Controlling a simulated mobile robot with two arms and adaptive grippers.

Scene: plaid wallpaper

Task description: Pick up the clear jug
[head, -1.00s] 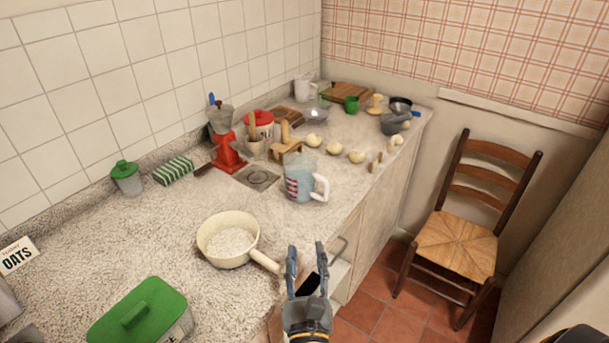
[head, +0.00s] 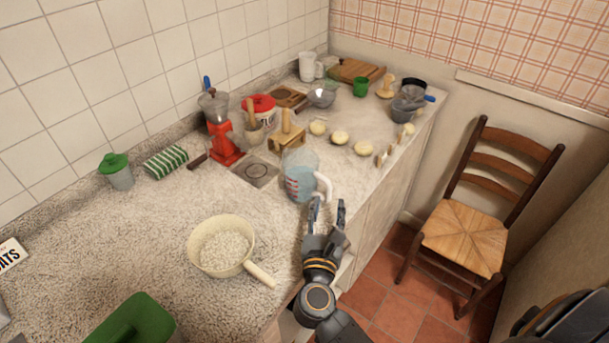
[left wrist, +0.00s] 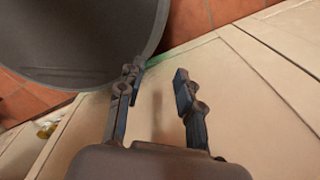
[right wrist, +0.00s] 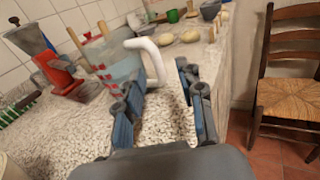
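The clear jug (head: 299,176), with red markings and a white handle (head: 323,186), stands upright on the speckled counter (head: 150,230) near its front edge. My right gripper (head: 327,207) is open just in front of the handle, its fingers pointing at it. In the right wrist view the jug (right wrist: 118,70) stands beyond the left finger, and the handle (right wrist: 152,62) shows ahead of the gap between the open fingers (right wrist: 157,90). No contact is clear. My left gripper (left wrist: 155,85) shows only in the left wrist view, open and empty, facing pale cabinet fronts.
A cream saucepan (head: 221,246) of white grains stands left of my right gripper. A red grinder (head: 222,140), a wooden stand (head: 287,138) and several round dough-like pieces (head: 340,137) lie around the jug. A chair (head: 464,238) stands right of the counter.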

